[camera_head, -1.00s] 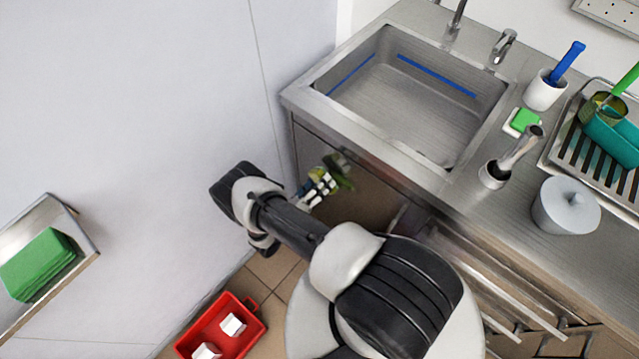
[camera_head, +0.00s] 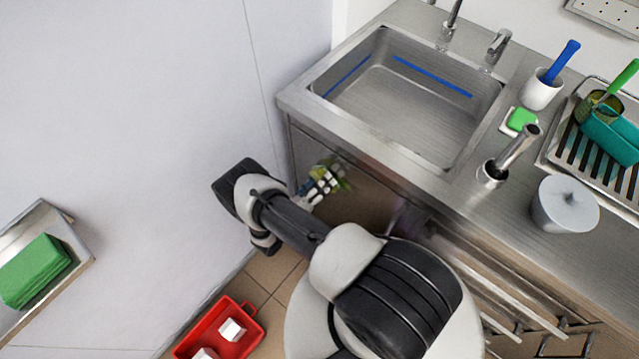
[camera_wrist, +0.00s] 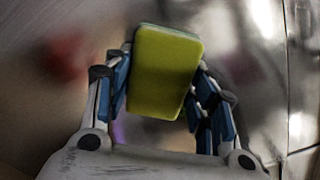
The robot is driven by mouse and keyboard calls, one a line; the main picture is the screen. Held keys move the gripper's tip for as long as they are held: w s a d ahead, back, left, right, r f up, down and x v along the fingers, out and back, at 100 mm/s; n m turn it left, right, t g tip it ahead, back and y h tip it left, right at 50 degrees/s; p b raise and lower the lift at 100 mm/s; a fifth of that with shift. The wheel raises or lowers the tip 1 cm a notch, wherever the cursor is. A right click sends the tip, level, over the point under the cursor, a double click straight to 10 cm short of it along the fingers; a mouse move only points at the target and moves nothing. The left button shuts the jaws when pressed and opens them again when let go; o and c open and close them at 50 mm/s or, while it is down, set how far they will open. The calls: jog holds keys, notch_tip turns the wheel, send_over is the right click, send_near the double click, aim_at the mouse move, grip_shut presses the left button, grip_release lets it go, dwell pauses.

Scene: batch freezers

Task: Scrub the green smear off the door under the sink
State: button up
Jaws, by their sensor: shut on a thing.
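My gripper (camera_head: 319,188) is shut on a yellow-green sponge (camera_wrist: 165,72), held between its blue-padded fingers in the wrist view. The sponge's flat face fills the middle of that view. In the head view, my gripper is at the metal door under the sink (camera_head: 368,208), near the door's upper left. Some green of the smear (camera_head: 345,174) shows just beyond the fingers; the rest is hidden behind them. I cannot tell whether the sponge touches the door.
The steel sink (camera_head: 415,105) and counter overhang the door. A pale wall stands on the left. A red crate (camera_head: 250,308) with white blocks lies on the tiled floor. A tray with green cloths (camera_head: 35,270) is at the far left. Horizontal rails (camera_head: 500,290) are right of the door.

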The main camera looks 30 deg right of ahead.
aim_at(346, 189)
jog(key=shift+s+d+p, duration=0.25)
jog(key=shift+s+d, duration=0.4)
jog(key=shift+s, duration=1.15)
jog(key=shift+s+d+p, duration=0.3)
jog(key=shift+s+d, duration=0.35)
jog(key=shift+s, duration=1.1)
jog(key=shift+s+d+p, duration=0.25)
jog(key=shift+s+d, duration=0.4)
jog(key=shift+s, duration=1.15)
jog(key=shift+d, duration=0.1)
jog(key=shift+w+b, duration=0.1)
jog(key=shift+b, duration=0.2)
jog(key=shift+w+a+b, duration=0.35)
jog(key=shift+w+b, duration=0.2)
jog(key=shift+w, duration=0.3)
jog(key=shift+w+a+b, duration=0.35)
jog(key=shift+w+b, duration=0.15)
jog(key=shift+w, duration=0.35)
jog(key=shift+w+a, duration=0.45)
jog(key=shift+w, duration=0.75)
jog(key=shift+w+a, duration=0.45)
jog(key=shift+w, duration=0.75)
jog(key=shift+w+a, duration=0.45)
jog(key=shift+w, duration=0.75)
jog(key=shift+s+r, duration=0.1)
